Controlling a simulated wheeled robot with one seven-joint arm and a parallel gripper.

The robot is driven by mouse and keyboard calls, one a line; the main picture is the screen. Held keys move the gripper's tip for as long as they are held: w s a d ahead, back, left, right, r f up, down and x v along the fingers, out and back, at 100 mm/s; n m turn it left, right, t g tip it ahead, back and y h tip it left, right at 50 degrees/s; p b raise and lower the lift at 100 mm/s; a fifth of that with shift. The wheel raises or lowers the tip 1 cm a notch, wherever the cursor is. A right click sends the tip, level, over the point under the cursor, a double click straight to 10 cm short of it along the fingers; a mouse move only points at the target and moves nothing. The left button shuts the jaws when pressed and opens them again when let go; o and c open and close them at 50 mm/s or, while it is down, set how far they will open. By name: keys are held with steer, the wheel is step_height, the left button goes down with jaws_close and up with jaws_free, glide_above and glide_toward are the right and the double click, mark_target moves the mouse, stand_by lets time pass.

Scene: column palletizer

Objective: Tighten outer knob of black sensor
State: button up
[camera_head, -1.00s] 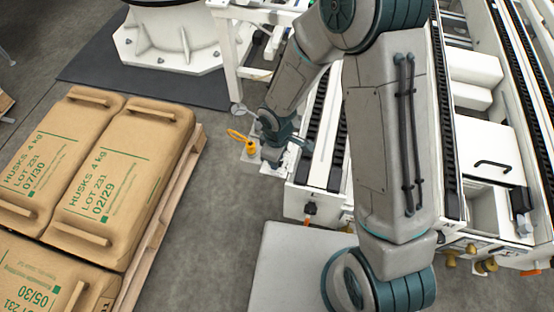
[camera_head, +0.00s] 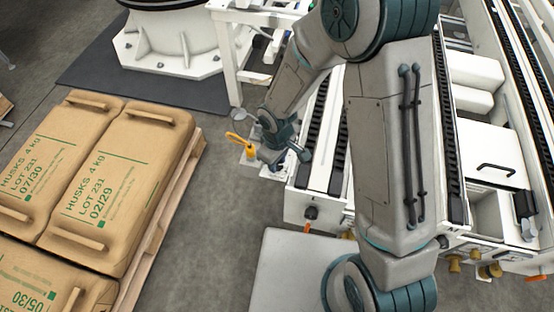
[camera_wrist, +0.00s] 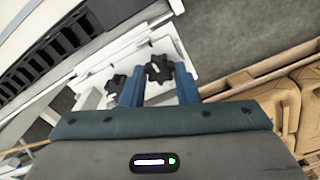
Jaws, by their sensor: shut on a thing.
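In the wrist view, the two blue fingers of my gripper (camera_wrist: 160,84) stand on either side of a black star-shaped knob (camera_wrist: 158,69) with a pale bar across its face. My gripper is shut on this knob. A second black star knob (camera_wrist: 114,86) lies just left of the left finger, partly hidden by it. Both knobs sit at a white bracket (camera_wrist: 183,60). I cannot make out the black sensor's body.
A white conveyor frame (camera_head: 300,207) stands right of my gripper. A pallet (camera_head: 160,225) with brown husk sacks (camera_head: 125,165) is at the left. Grey floor (camera_head: 215,215) lies open between them. A white pedestal (camera_head: 170,40) on a dark mat stands at the back.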

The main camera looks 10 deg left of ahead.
mark_target(278, 164)
steer(key=o, duration=1)
step_height(278, 164, up, 14)
steer(key=p, duration=0.3)
steer(key=shift+f, duration=0.1)
steer(key=d+r+m+t+p, duration=0.2)
steer(key=d+r+m+p, duration=0.4)
steer(key=d+r, duration=0.8)
steer(key=s+d+r+m+p, duration=0.1)
steer(key=s+d+r+m, duration=0.1)
steer(key=d+r, duration=0.1)
steer(key=s+d+r+m+p, duration=0.1)
steer(key=s+d+r+m, duration=0.1)
steer(key=s+d+r, duration=0.1)
steer(key=s+d+r+m+p, duration=0.2)
steer(key=s+d+r, duration=0.1)
steer(key=r, duration=0.2)
steer(key=shift+r+m+t, duration=0.15)
steer(key=shift+m+t, duration=0.15)
steer(key=shift+t, duration=0.1)
